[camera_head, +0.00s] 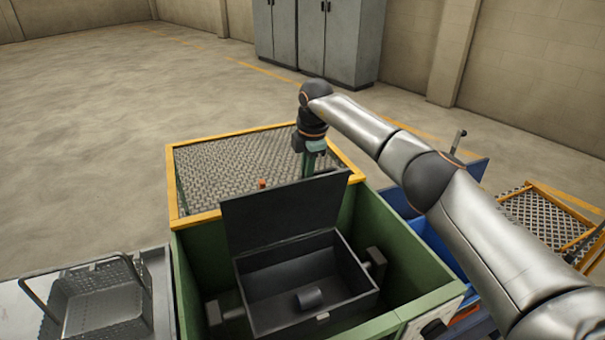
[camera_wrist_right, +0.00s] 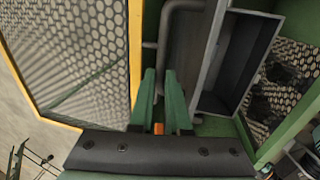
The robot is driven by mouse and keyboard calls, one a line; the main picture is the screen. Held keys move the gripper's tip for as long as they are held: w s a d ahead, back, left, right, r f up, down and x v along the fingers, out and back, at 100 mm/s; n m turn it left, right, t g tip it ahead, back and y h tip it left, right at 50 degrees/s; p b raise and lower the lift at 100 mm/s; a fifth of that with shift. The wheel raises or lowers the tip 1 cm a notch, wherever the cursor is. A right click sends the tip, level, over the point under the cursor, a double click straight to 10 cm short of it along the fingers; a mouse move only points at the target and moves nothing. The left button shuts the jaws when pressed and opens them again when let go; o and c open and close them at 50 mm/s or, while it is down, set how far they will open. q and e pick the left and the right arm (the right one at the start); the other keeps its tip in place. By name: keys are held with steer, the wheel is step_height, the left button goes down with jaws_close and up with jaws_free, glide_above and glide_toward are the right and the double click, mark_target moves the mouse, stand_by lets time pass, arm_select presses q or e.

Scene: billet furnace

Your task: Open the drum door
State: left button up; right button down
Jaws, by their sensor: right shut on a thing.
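The drum (camera_head: 300,290) is a dark open box inside the green housing. Its drum door (camera_head: 285,212) stands up at the drum's far edge, tilted back, with the inside showing. My right gripper (camera_head: 312,160) is at the far side of the door, near its top right corner. In the right wrist view, my right gripper's green fingers (camera_wrist_right: 159,80) are close together at a dark bent bar (camera_wrist_right: 168,45), which looks like the door's handle. The exact contact is partly hidden by the fingers. My left gripper is not in view.
The green housing (camera_head: 195,262) surrounds the drum. A yellow-framed mesh panel (camera_head: 230,160) lies behind it. A wire basket (camera_head: 100,295) stands on a grey bench at the left. A blue bin (camera_head: 440,240) is at the right, under my arm. Grey cabinets (camera_head: 320,40) stand far back.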

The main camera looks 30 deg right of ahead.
steer(key=shift+w+f, duration=0.3)
steer(key=shift+f, duration=0.05)
stand_by(0.3)
steer(key=c, duration=1.1)
jaws_free()
steer(key=shift+w+d, duration=0.1)
steer(key=shift+w, duration=0.05)
steer(key=shift+o, duration=1.1)
steer(key=shift+r, duration=0.1)
steer(key=shift+r, duration=0.1)
steer(key=b+v, duration=0.1)
steer(key=v, duration=1.1)
steer(key=shift+r, duration=0.25)
